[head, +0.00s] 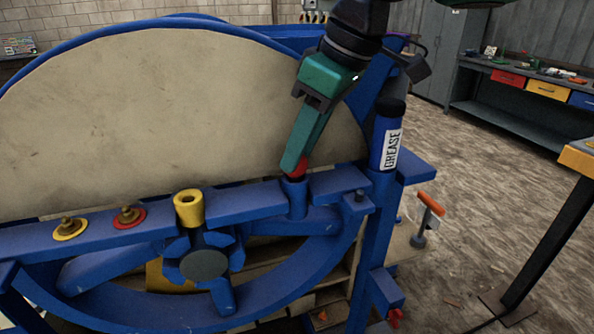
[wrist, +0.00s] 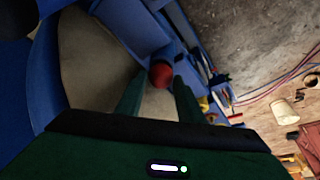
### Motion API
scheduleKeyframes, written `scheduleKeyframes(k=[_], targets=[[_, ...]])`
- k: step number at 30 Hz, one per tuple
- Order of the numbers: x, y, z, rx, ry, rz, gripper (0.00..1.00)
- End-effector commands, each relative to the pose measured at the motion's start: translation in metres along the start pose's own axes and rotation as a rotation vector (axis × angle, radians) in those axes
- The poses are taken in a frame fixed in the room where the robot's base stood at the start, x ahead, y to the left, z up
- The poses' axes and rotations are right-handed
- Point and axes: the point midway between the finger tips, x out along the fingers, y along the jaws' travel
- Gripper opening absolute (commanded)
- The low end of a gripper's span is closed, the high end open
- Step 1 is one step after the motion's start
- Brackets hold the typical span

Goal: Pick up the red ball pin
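The red ball pin (head: 299,169) shows as a red ball at the top of a blue socket (head: 294,192) on the blue frame's ledge. My gripper (head: 291,164) reaches down at a tilt, its green fingertips right at the ball and partly covering it. In the wrist view the red ball pin (wrist: 161,74) lies between the tips of my gripper (wrist: 159,80). The fingers are apart, with a narrow gap seeming to show on each side of the ball. Whether either finger touches it is unclear. The pin's lower part is hidden.
A yellow socket (head: 189,207) and yellow and red knobs (head: 129,217) sit along the ledge to the left. A blue cylinder labelled GREASE (head: 387,143) stands close at the right. Floor at the right is mostly open.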

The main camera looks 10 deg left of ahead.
Motion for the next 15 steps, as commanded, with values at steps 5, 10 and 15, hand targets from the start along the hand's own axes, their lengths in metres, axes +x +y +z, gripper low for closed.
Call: scheduleKeyframes(k=[5,10,15], targets=[[0.0105,0.0002,0.0003,0.001,0.000,0.000,0.34],[0.0105,0.0003,0.0001,0.001,0.000,0.001,0.34],[0.0103,0.0003,0.0001,0.000,0.000,0.001,0.03]])
